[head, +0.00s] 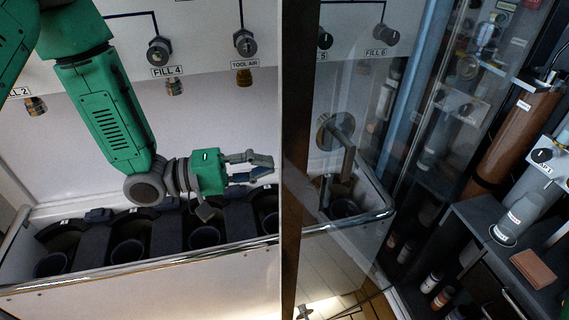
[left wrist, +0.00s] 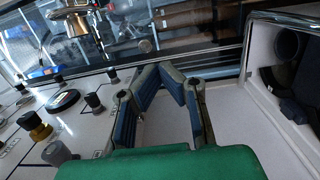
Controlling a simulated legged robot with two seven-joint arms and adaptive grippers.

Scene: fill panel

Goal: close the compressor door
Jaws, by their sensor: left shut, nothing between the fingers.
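The compressor door (head: 375,235) is a clear glass panel with a dark edge post (head: 293,150). It stands open, its edge toward me, in the middle of the head view. A metal handle (head: 338,145) shows on or through the glass; I cannot tell which side it is on. My left gripper (head: 262,167) is shut and empty, just left of the edge post, in front of the white fill panel. Its fingers also show in the left wrist view (left wrist: 163,75), tips together. They look apart from the door. My right gripper is not in view.
A trough of dark cylinder holders (head: 125,250) with a metal rail (head: 150,265) runs below my left gripper. Knobs and fittings (head: 160,52) line the panel above.

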